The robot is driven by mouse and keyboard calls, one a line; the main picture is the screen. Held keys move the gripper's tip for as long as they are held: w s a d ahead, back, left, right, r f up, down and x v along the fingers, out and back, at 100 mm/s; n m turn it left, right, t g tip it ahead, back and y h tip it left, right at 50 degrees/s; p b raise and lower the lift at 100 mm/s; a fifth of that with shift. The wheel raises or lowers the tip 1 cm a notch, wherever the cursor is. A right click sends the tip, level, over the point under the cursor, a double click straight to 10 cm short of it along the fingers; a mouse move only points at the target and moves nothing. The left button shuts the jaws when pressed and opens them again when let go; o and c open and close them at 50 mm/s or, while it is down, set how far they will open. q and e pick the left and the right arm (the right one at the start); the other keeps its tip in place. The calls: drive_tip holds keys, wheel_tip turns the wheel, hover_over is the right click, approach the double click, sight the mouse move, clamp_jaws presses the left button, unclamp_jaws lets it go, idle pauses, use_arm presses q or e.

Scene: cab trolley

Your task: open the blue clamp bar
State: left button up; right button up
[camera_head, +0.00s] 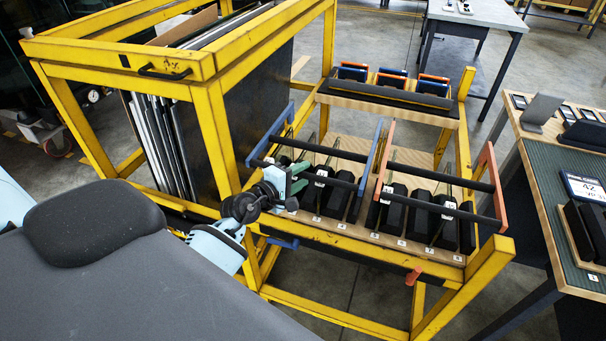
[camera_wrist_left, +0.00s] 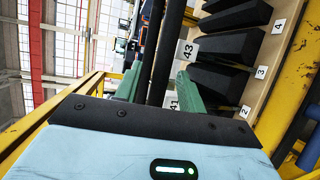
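The blue clamp bar lies across the left half of the yellow trolley's shelf. Its blue end arms (camera_head: 370,158) carry two black rods (camera_head: 318,178) over a row of black blocks. My left gripper (camera_head: 298,178) is at the left part of the near black rod. In the left wrist view its two green fingers (camera_wrist_left: 160,88) stand apart with a black rod (camera_wrist_left: 163,50) running between them. Small gaps seem to show beside the rod, so the fingers look open; contact cannot be made out. My right gripper is not in view.
An orange-ended clamp bar (camera_head: 487,180) lies to the right. A blue lever (camera_head: 283,243) and an orange lever (camera_head: 413,276) sit below the front rail. Yellow frame posts (camera_head: 215,140) and upright panels stand left of the gripper. A workbench (camera_head: 555,170) is at right.

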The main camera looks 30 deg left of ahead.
use_arm(q)
drive_tip(key=shift+w+d+f, duration=0.15)
drive_tip(key=shift+w, duration=0.45)
clamp_jaws()
